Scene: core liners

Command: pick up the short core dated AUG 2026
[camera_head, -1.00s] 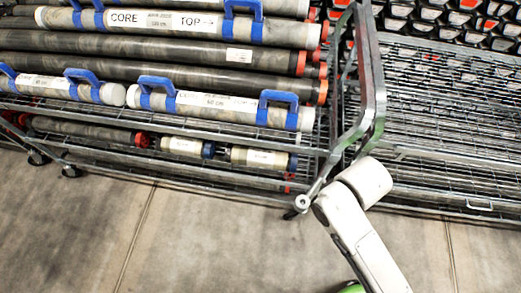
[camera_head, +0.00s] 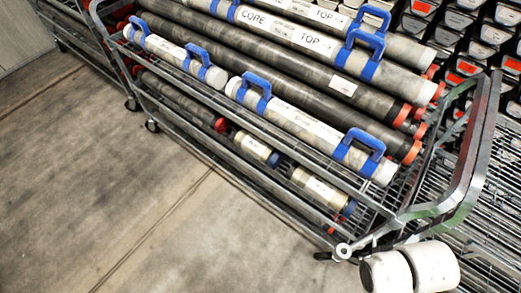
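Two short labelled cores lie on the lower shelf of the wire cart: one short core (camera_head: 255,149) left of the other short core (camera_head: 320,190), each pale with a dark blue end cap. Their label print is too small to read, so I cannot tell which is dated AUG 2026. Two longer white cores with blue handles, the left white core (camera_head: 172,53) and the right white core (camera_head: 312,128), lie on the shelf above. White rounded parts of my arm show at the bottom right. My gripper is not in view.
The wire cart (camera_head: 283,190) has a metal end frame at right. Long dark cores with red caps (camera_head: 300,75) fill its upper shelf, and bins stand at the back right. Bare concrete floor (camera_head: 130,190) lies open in front and left.

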